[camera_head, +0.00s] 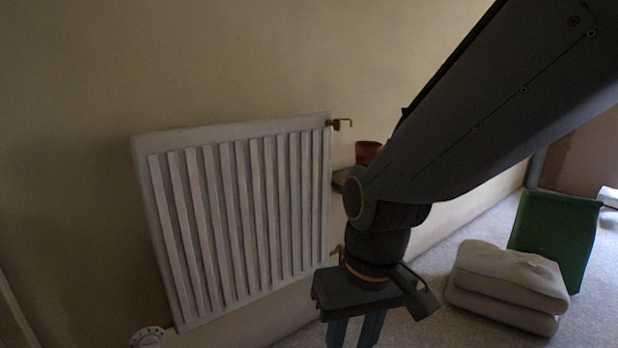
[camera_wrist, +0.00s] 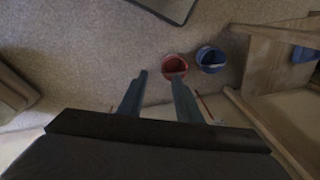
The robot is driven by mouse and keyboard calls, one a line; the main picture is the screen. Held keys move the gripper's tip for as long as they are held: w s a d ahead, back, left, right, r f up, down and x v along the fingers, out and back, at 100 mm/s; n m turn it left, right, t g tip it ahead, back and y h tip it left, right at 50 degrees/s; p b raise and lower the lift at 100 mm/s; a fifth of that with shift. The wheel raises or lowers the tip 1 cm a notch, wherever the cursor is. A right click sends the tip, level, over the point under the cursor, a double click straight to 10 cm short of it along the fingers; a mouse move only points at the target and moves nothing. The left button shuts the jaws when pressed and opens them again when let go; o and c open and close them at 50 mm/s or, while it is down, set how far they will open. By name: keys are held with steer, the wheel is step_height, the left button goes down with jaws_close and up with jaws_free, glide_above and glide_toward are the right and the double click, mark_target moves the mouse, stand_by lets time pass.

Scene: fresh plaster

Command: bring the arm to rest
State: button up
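My gripper (camera_head: 354,330) hangs at the end of my dark arm, pointing down, in front of the right edge of the radiator in the head view. Its fingertips are cut off by the bottom edge there. In the wrist view my gripper (camera_wrist: 160,82) shows two fingers set well apart with nothing between them. It is open and empty, above the speckled floor. A red bucket (camera_wrist: 174,66) stands on the floor beyond the fingertips.
A white ribbed radiator (camera_head: 235,215) is on the wall. Stacked sacks (camera_head: 505,285) and a green container (camera_head: 555,235) stand at right. A red bucket (camera_head: 368,151) shows behind my arm. A blue bucket (camera_wrist: 210,60) and wooden frame (camera_wrist: 270,60) show in the wrist view.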

steer(key=s+d+r+m+h+p, duration=0.1)
steer(key=s+d+r+m+p, duration=0.1)
steer(key=d+r+p, duration=1.1)
step_height(320, 180, up, 3)
steer(key=m+p, duration=0.1)
steer(key=p, duration=0.5)
steer(key=shift+d+f, duration=0.15)
steer(key=shift+f, duration=0.05)
